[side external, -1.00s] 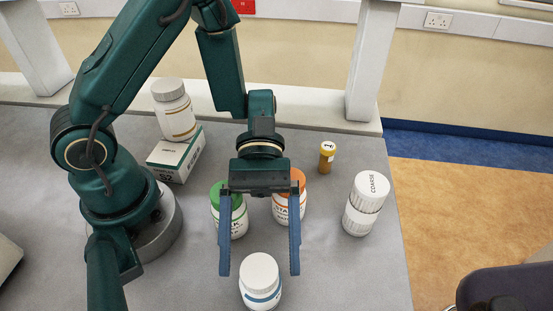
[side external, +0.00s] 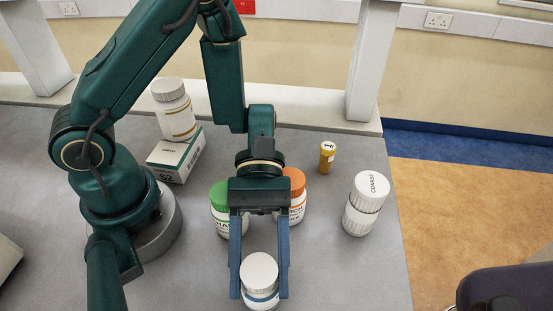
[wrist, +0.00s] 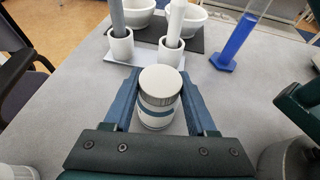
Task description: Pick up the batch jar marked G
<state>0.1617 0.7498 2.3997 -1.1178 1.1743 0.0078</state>
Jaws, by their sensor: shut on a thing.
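A white jar with a white lid and a blue band (side external: 260,272) stands upright at the front of the bench. No letter G can be read on it in these views. My gripper (side external: 260,297) reaches down around this jar with one blue finger on each side, shut on it. The wrist view shows the same jar (wrist: 160,95) between the two fingers (wrist: 160,112). The jar appears to rest on the bench still.
A green-lidded jar (side external: 221,200) and an orange-lidded jar (side external: 296,187) stand just behind my gripper. A white jar marked COARSE (side external: 364,211) and a small amber bottle (side external: 327,157) stand to the right. A white jar (side external: 174,113) stands on a box (side external: 175,158). White mortars (wrist: 190,20) show in the wrist view.

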